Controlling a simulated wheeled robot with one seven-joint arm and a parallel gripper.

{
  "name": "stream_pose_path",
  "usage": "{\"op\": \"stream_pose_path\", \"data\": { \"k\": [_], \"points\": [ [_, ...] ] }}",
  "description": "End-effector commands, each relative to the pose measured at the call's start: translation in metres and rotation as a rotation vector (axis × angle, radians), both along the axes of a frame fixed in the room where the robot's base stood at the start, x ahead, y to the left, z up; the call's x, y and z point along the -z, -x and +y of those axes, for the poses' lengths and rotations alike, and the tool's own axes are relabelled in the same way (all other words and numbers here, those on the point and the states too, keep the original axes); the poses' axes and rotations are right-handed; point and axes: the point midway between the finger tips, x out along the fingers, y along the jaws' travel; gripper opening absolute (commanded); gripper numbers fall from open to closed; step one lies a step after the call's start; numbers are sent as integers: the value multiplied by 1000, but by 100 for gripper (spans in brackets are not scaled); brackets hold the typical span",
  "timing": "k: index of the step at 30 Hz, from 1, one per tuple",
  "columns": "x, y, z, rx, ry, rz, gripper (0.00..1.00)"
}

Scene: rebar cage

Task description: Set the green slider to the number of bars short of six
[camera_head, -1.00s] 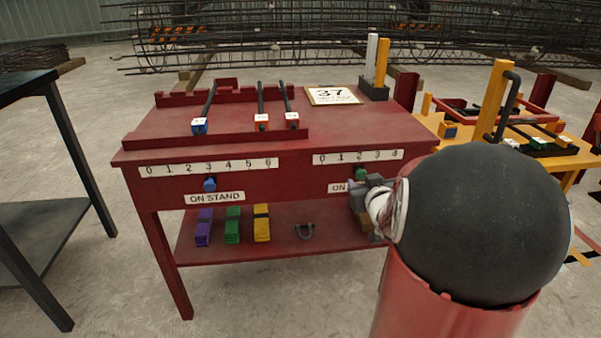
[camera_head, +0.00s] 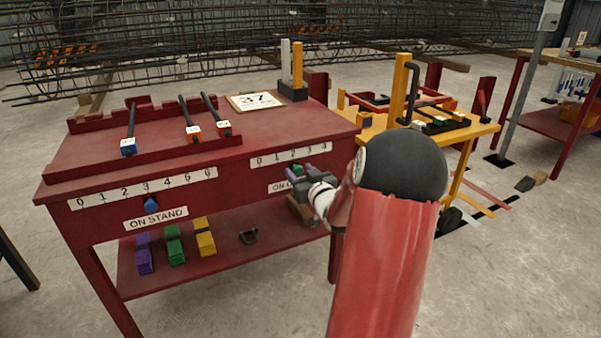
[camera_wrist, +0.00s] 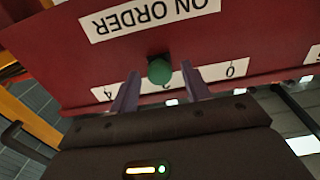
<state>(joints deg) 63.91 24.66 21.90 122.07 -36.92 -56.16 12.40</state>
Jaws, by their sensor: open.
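The green slider (camera_head: 297,169) is on the front of the red table (camera_head: 110,225), below a 0 to 4 scale (camera_head: 288,154), near 2, though the exact number is hard to read.
A blue slider (camera_head: 151,204) stands near 3 on the ON STAND scale (camera_head: 145,187). A yellow table (camera_head: 455,132) stands to the right. Coloured stacks fill part of the lower shelf (camera_head: 205,255).

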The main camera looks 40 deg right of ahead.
Motion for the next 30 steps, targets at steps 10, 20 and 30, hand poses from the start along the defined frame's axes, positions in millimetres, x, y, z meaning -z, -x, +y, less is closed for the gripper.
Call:
{"op": "stream_pose_path", "data": {
  "k": [10,20,30],
  "points": [
    [0,-2,0,0,0,1,38],
    [0,-2,0,0,0,1,0],
    [0,6,-32,3,2,-1,0]
  ]
}}
